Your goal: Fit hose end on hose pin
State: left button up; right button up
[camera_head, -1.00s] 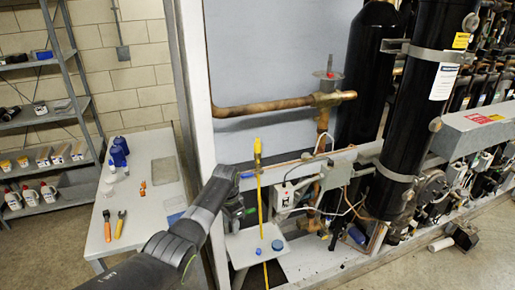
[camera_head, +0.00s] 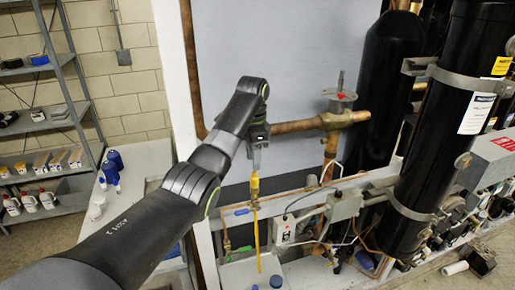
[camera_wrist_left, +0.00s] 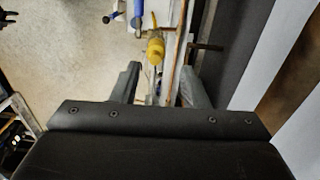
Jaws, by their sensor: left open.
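A yellow hose (camera_head: 257,225) hangs upright in front of the white rack frame, with its thicker yellow end (camera_head: 254,186) at the top. That end also shows in the left wrist view (camera_wrist_left: 155,50), beyond my fingertips and roughly between them. My left gripper (camera_head: 256,166) is open and points down just above the hose end. Its two grey fingers (camera_wrist_left: 158,88) stand apart in the wrist view, with nothing clearly held between them. I cannot make out the hose pin for certain. My right gripper is not in view.
A blue-handled valve (camera_head: 241,212) sits just left of the hose. A copper pipe with a brass valve (camera_head: 340,119) and black cylinders (camera_head: 460,130) stand to the right. A small white shelf (camera_head: 240,275) with blue caps is below. Blue bottles (camera_head: 112,165) are at left.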

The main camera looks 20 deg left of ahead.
aim_at(253, 177)
pick_arm(q)
jog(key=f, duration=0.1)
jog(key=s+f, duration=0.1)
jog(key=f, duration=0.1)
jog(key=shift+s+d+f, duration=0.2)
jog(key=shift+s+d, duration=0.05)
jog(key=shift+s, duration=0.05)
jog(key=f, duration=0.1)
jog(key=w, duration=0.1)
jog(key=f, duration=0.1)
jog(key=shift+w+d+f, duration=0.3)
jog(key=shift+f, duration=0.05)
jog(key=shift+a+f, duration=0.45)
jog(key=shift+f, duration=0.15)
jog(key=shift+s+a, duration=0.15)
jog(key=shift+s, duration=0.1)
jog(key=shift+d, duration=0.3)
jog(key=shift+a, duration=0.15)
jog(key=shift+c, duration=0.8)
grip_shut()
jog(key=shift+r, duration=3)
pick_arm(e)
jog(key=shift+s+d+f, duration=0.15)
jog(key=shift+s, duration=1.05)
